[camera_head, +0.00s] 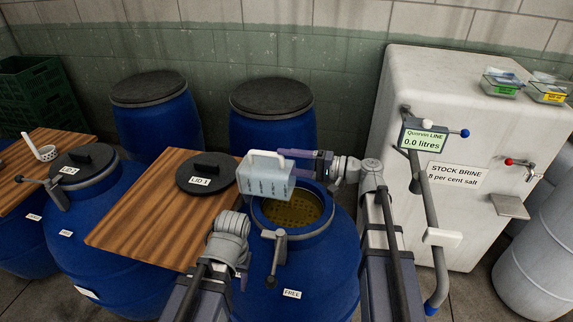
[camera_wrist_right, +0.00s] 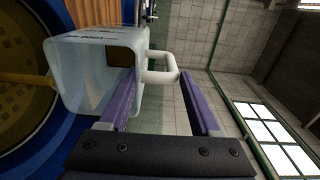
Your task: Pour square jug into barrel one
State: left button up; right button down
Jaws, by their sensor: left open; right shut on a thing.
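The square jug (camera_head: 265,177) is a pale translucent box with a white handle. My right gripper (camera_head: 296,160) is shut on it and holds it over the mouth of an open blue barrel (camera_head: 325,260). The handle (camera_wrist_right: 162,68) lies between the purple fingers in the right wrist view. The jug is tilted, handle uppermost in the head view. A yellow-brown band (camera_wrist_right: 25,79) runs between jug and barrel mouth in the wrist view; I cannot tell if it is liquid. The barrel holds yellowish contents (camera_head: 292,213). My left gripper (camera_head: 240,275) is low beside this barrel, mostly hidden by its wrist.
LID 1 (camera_head: 207,172) lies on a wooden board (camera_head: 135,221) left of the open barrel. A lidded barrel (camera_head: 100,238) stands further left; two more stand behind. The white brine tank (camera_head: 462,120), its line display (camera_head: 424,138) reading 0.0 litres, and a pipe stand right.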

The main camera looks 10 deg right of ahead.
jog(key=shift+s+d+f+t+y+b, duration=0.25)
jog(key=shift+d+y+b, duration=0.4)
jog(key=shift+b, duration=0.8)
jog(key=shift+s+d+f+t+y+b, duration=0.2)
jog(key=shift+s+d+t+y+b, duration=0.3)
jog(key=shift+b, duration=0.95)
jog(key=shift+s+d+f+t+y+b, duration=0.1)
jog(key=shift+s+d+f+y+b, duration=0.1)
jog(key=shift+d+y+b, duration=0.9)
jog(key=shift+a+h+b, duration=0.25)
jog(key=shift+a+b, duration=0.05)
jog(key=shift+b, duration=0.15)
